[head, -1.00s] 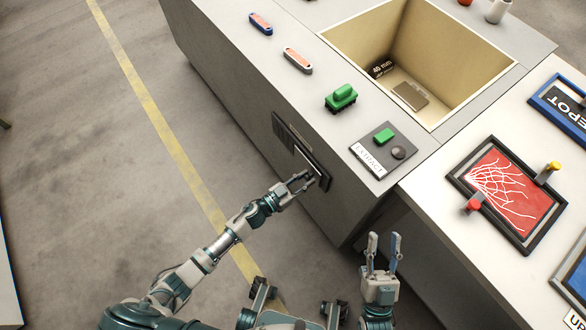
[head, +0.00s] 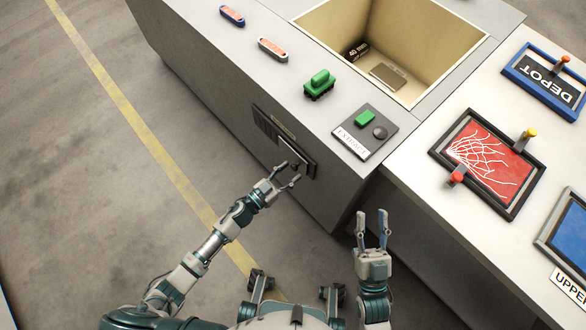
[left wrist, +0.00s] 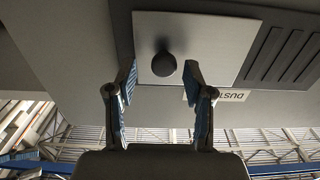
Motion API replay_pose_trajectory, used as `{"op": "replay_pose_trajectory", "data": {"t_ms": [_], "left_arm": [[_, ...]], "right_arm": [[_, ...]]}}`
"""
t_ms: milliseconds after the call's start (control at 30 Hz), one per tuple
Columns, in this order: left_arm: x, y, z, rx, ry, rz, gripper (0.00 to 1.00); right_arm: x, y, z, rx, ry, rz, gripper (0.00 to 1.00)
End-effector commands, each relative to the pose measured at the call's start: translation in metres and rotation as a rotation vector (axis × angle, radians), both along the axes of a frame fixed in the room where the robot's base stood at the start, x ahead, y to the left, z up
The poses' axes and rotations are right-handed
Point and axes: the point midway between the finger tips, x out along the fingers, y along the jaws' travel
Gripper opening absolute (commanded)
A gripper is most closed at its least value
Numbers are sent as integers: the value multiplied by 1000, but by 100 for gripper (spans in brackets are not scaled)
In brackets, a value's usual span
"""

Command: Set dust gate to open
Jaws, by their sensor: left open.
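The dust gate panel (head: 278,132) is set in the side of the grey cabinet, with dark slats on its left part in the head view. In the left wrist view, a pale square plate (left wrist: 205,42) carries a round dark knob (left wrist: 164,65). A partly covered label reading "DUST" (left wrist: 232,96) is beside it. My left gripper (head: 284,174) is open at the panel; it also shows in the left wrist view (left wrist: 161,77). The knob appears between its fingertips, with gaps on both sides. My right gripper (head: 371,216) is open and empty, in front of the cabinet.
A white table (head: 410,170) with framed panels stands at right. The floor at left is clear.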

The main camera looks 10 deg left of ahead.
Motion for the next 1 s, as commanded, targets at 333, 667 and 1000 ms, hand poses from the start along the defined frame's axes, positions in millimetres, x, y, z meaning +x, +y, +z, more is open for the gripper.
{"op": "replay_pose_trajectory", "data": {"t_ms": [333, 667, 1000], "left_arm": [[-61, 46, -1, 2, 1, -2, 52], [-80, 61, 0, 0, -1, -2, 52], [-80, 61, 0, 0, -1, -2, 52]], "right_arm": [[0, 0, 0, 0, 0, 0, 40], [1, 0, 0, 0, 0, 0, 40], [2, 0, -1, -1, 1, 0, 40]]}}
